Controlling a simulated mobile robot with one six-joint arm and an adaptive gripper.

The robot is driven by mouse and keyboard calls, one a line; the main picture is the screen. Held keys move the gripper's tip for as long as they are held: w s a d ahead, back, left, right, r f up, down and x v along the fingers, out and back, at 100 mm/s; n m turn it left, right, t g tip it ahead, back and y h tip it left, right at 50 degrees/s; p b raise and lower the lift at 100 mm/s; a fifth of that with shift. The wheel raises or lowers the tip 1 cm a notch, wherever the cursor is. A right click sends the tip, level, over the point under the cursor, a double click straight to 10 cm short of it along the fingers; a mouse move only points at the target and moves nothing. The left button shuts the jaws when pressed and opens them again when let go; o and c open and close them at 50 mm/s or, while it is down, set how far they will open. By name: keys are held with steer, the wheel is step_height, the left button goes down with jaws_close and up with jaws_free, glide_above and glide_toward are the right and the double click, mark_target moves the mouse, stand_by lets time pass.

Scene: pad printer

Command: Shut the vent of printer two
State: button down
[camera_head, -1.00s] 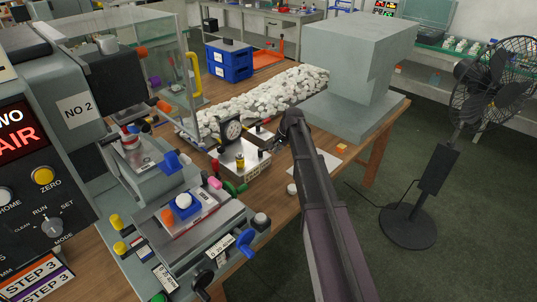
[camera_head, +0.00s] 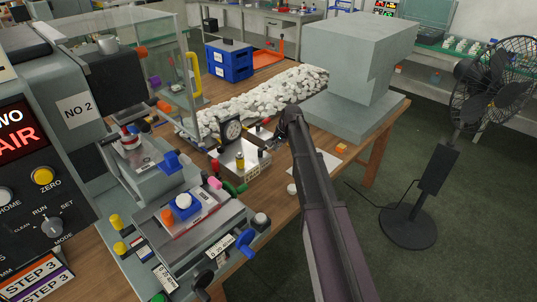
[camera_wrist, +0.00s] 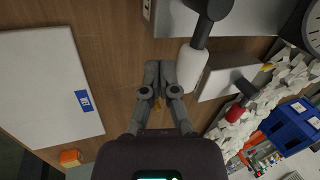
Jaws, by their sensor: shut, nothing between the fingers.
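Printer two, the grey machine with the NO 2 plate (camera_head: 78,108), stands at the left of the body camera view. Its dark panel (camera_head: 25,190) shows a red AIR display. A small metal unit with a round gauge (camera_head: 231,131) and coloured knobs stands on the bench right of it. I cannot tell for sure which part is the vent. In the wrist view, my gripper (camera_wrist: 166,68) is shut and empty over the bench. A dark lever with a white tip (camera_wrist: 191,68) is close beside the fingertips; contact is unclear. A red-tipped lever (camera_wrist: 236,113) is farther right.
A heap of white pieces (camera_head: 260,98) and a large grey block (camera_head: 358,60) lie behind my arm. A pale plate (camera_wrist: 50,85) lies left in the wrist view. A black fan (camera_head: 490,90) stands on the floor at right.

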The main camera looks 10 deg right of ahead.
steer(key=shift+s, duration=0.15)
steer(key=shift+s+d, duration=0.3)
steer(key=shift+s, duration=0.05)
steer(key=shift+r, duration=0.1)
steer(key=p+v, duration=0.5)
steer(key=v, duration=0.1)
steer(key=shift+p, duration=0.35)
stand_by(0.5)
stand_by(0.4)
steer(key=s+a+n+g+h+p, duration=0.1)
steer(key=s+n, duration=0.2)
steer(key=s, duration=0.7)
steer(key=s+a+r+n+g+h+p, duration=0.1)
steer(key=s+a+n, duration=0.1)
steer(key=s, duration=0.9)
steer(key=s+a+r+n+p, duration=0.1)
steer(key=s+a+n, duration=0.1)
steer(key=s, duration=0.9)
steer(key=shift+a+n+g+h, duration=0.25)
steer(key=shift+n+g+h, duration=0.15)
steer(key=shift+n, duration=0.5)
